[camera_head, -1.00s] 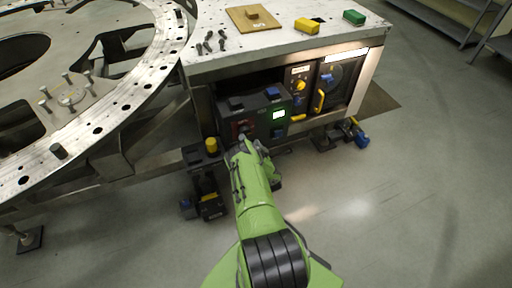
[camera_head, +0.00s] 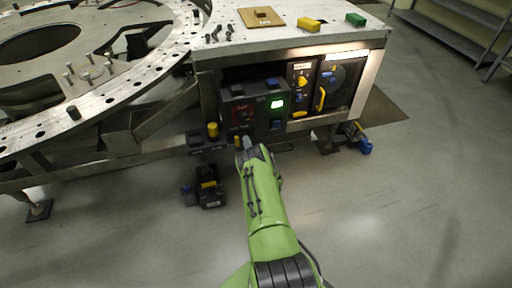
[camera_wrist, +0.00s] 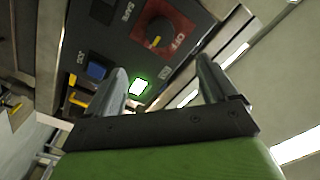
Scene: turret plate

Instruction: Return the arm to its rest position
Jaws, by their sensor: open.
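My green arm reaches up from the bottom of the head view toward the dark control box under the table. My gripper (camera_wrist: 160,90) shows in the wrist view with its two grey fingers apart and nothing between them. In the head view the gripper end (camera_head: 243,146) is small and partly hidden by the arm. In the wrist view the dark control panel (camera_wrist: 125,45) lies beyond the fingers, with a dark knob on a red plate (camera_wrist: 162,32), a lit green button (camera_wrist: 138,87) and a blue button (camera_wrist: 96,71). I cannot tell the exact gap to the panel.
The control box (camera_head: 252,112) sits under a metal table (camera_head: 290,40) beside a large round turret plate (camera_head: 95,105). Yellow (camera_head: 311,25) and green (camera_head: 355,19) blocks lie on the tabletop. A dark device (camera_head: 209,190) stands on the floor left of my arm.

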